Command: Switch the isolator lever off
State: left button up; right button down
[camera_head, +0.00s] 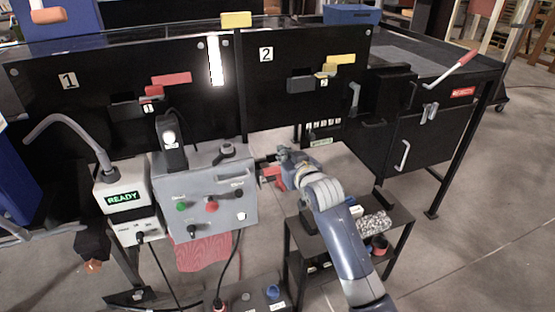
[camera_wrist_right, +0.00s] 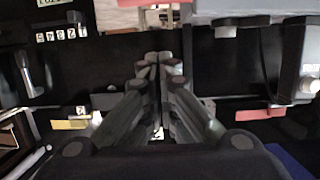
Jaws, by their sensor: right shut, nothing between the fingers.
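A lever with a red grip (camera_head: 466,58) and a pale shaft stands up at a slant above the black cabinet at the right; a red label (camera_head: 462,92) sits below it. It looks like the isolator lever, but the label is too small to read. My right gripper (camera_head: 266,168) is far to the left of it, beside the right side of the grey control box (camera_head: 232,205). In the right wrist view its fingers (camera_wrist_right: 158,62) are shut and empty, in front of a dark surface. My left gripper is not in view.
Black panels marked 1 (camera_head: 68,81) and 2 (camera_head: 266,54) stand behind the control box. A small black cart (camera_head: 400,222) with objects on it is below my right arm. A unit reading READY (camera_head: 122,198) stands left.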

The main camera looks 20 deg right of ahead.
jog(key=p, duration=0.1)
send_over(278, 169)
jog(key=w, duration=0.2)
jog(key=shift+a+f, duration=0.1)
jog(key=shift+f, duration=0.8)
jog(key=f, duration=0.1)
jog(key=s+f+p, duration=0.1)
jog(key=shift+f, duration=0.3)
jog(key=shift+s+f, duration=0.45)
jog(key=shift+s, duration=0.05)
jog(key=shift+w, duration=0.1)
jog(key=shift+f, duration=0.1)
